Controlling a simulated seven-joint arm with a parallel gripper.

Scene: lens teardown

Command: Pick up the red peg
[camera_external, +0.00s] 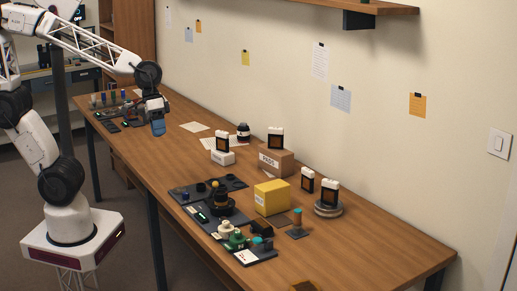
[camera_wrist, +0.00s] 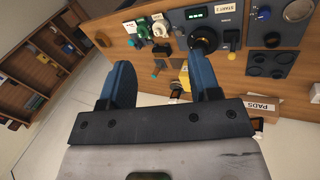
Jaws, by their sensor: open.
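I cannot make out a red peg for certain in either view. In the external view a row of small coloured pegs (camera_external: 112,97) stands at the far left end of the table, too small to tell whether one is red. My gripper (camera_external: 157,129) hangs over the far left part of the table, pointing down, apart from everything. In the wrist view my gripper (camera_wrist: 162,78) shows two blue fingers spread wide with nothing between them.
A yellow box (camera_external: 271,197), a cardboard box (camera_external: 276,160), a white box (camera_external: 222,157) and dark framed blocks stand towards the wall. The table (camera_external: 165,160) has free room between my gripper and the tray.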

